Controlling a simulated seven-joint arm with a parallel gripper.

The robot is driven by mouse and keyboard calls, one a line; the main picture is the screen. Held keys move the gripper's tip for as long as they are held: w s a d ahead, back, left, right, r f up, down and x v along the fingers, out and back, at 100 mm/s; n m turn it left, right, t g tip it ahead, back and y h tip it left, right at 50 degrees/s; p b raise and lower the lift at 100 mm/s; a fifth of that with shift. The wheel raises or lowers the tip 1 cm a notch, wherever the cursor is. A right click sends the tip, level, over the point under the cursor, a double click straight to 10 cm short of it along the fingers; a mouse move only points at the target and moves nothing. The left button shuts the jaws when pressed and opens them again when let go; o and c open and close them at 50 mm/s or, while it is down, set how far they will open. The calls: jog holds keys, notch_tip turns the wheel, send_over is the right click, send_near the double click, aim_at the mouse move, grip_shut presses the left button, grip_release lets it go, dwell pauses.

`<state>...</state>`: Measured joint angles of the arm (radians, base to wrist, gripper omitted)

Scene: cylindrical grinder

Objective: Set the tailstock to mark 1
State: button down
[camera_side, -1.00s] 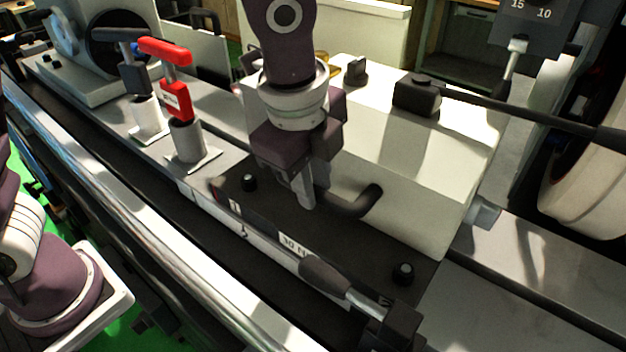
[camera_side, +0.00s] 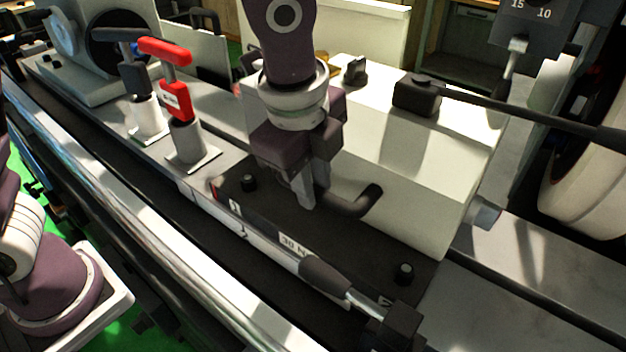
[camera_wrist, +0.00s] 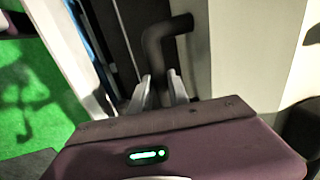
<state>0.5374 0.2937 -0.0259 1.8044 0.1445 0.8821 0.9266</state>
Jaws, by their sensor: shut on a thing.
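The tailstock (camera_side: 400,165) is the pale block at centre right in the side view, on a dark base plate. A black bent handle (camera_side: 360,202) sticks out from its front. My gripper (camera_side: 307,198) reaches down from above and is shut on this handle near its inner end. In the wrist view the handle (camera_wrist: 153,45) rises between my two fingertips (camera_wrist: 160,90). A white label marked 1 (camera_side: 235,207) and a mark 2 (camera_side: 243,232) show along the front edge. A small red mark (camera_side: 213,188) is just left of the 1.
A lever with a dark grip (camera_side: 325,272) lies along the front edge. A red-handled clamp (camera_side: 178,100) and a dark-handled one (camera_side: 133,80) stand to the left. A long dark bar (camera_side: 540,115) crosses at right, beside a large wheel (camera_side: 590,190).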

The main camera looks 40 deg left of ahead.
dwell(0.4)
jog(key=a, duration=0.7)
jog(key=shift+a, duration=0.35)
jog(key=c, duration=1.3)
grip_release()
jog(key=shift+d, duration=0.1)
jog(key=shift+o, duration=0.2)
